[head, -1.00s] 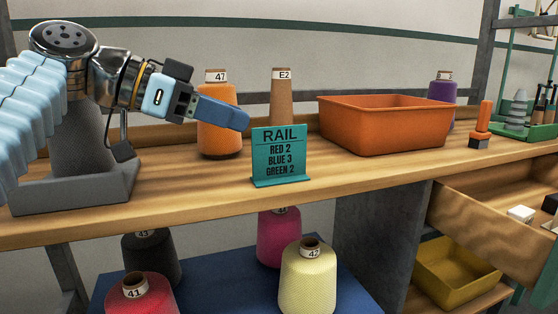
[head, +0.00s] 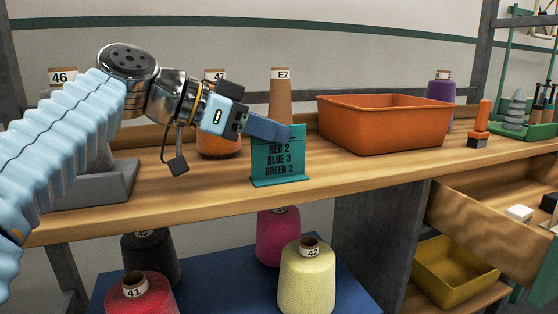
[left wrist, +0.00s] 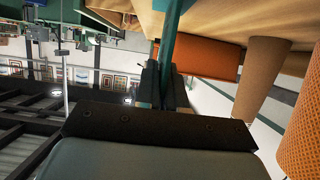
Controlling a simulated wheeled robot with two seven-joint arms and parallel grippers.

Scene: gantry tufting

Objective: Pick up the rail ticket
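The rail ticket (head: 280,168) is a teal upright sign on a small foot, lettered RED 2, BLUE 3, GREEN 2. It stands on the wooden bench top. My left gripper (head: 283,133) reaches in from the left, and its fingers cover the RAIL heading at the top of the ticket. In the left wrist view the ticket (left wrist: 172,32) shows edge-on, with its near end between the two fingers (left wrist: 164,88). Whether the fingers press on it or stand slightly apart cannot be told. My right gripper is not in view.
An orange bin (head: 385,125) stands right of the ticket. A cardboard cone marked E2 (head: 281,95) is behind it, and an orange yarn cone (head: 217,147) is behind my left wrist. An orange-handled tool (head: 481,122) and an open drawer (head: 480,225) are at the right.

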